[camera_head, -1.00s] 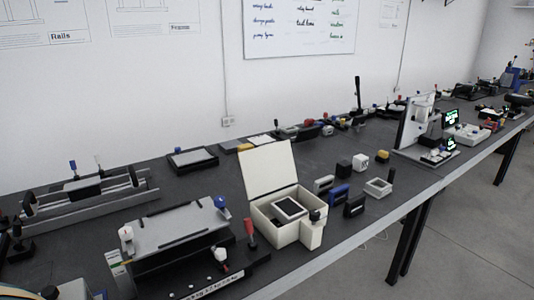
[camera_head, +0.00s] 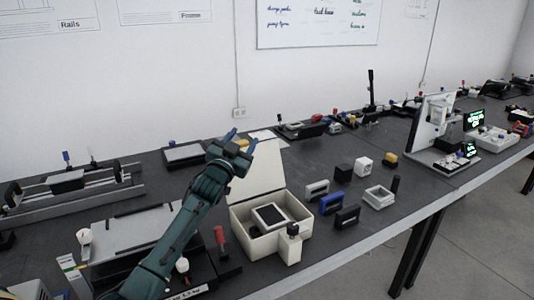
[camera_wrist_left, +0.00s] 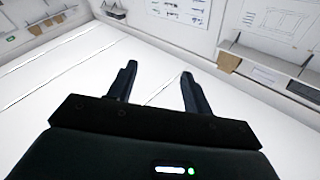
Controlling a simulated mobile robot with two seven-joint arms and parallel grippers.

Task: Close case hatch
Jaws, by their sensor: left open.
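A cream case (camera_head: 243,228) stands on the dark bench in the head view, with its hatch (camera_head: 262,165) raised and leaning slightly back. The case is not seen in the left wrist view. My right gripper is not in view.
A cream block with a dark knob (camera_head: 292,246) is at the case's front right corner. A red-handled lever (camera_head: 220,238) stands left of the case. Blue (camera_head: 330,203) and black (camera_head: 347,217) handled pieces stand to the right. Bare bench lies between the case and the back row.

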